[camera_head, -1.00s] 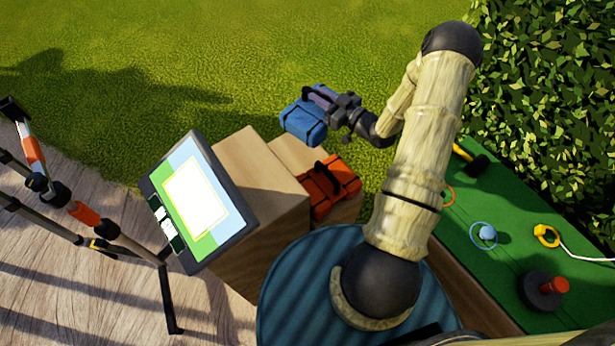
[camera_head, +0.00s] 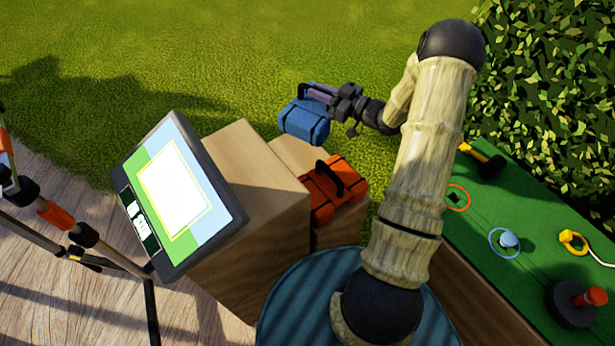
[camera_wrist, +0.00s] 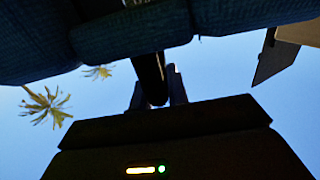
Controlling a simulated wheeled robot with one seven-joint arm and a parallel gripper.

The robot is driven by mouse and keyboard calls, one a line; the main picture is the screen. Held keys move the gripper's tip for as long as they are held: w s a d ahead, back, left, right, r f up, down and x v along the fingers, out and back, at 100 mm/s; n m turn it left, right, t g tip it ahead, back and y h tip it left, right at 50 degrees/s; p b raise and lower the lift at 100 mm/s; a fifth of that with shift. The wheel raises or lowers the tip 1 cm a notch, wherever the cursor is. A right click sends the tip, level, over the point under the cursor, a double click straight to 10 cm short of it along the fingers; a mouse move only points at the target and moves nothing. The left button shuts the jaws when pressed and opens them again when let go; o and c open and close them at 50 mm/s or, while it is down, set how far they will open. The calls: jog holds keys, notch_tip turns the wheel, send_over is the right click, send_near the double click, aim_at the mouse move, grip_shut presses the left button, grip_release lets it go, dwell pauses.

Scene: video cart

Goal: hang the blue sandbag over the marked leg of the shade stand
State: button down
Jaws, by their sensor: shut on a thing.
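The blue sandbag (camera_head: 304,122) hangs from my gripper (camera_head: 322,94) above the grass, left of my arm's end. My gripper is shut on its dark handle. In the wrist view the bag's dark blue underside (camera_wrist: 130,30) fills the top, with the dark strap (camera_wrist: 152,75) running down between the fingers. The shade stand (camera_head: 55,215) is at the left edge of the head view, dark legs with orange bands, partly cut off. I cannot tell which leg is marked. The bag is well apart from the stand.
A tilted screen (camera_head: 178,200) stands between the stand and a wooden box (camera_head: 250,170). An orange bag (camera_head: 335,190) with a black handle sits on a lower box. A green-topped table (camera_head: 500,210) with a hammer, rings and a black weight lies at right, beside a hedge.

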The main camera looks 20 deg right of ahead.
aim_at(319, 106)
jog(key=shift+r, duration=0.25)
jog(key=shift+f+b, duration=1.15)
jog(key=shift+f, duration=1.95)
jog(key=shift+f+b, duration=0.7)
jog(key=shift+f, duration=1.2)
jog(key=shift+f, duration=0.15)
jog(key=c, duration=1.4)
grip_release()
jog(key=shift+f, duration=0.15)
jog(key=shift+o, duration=0.2)
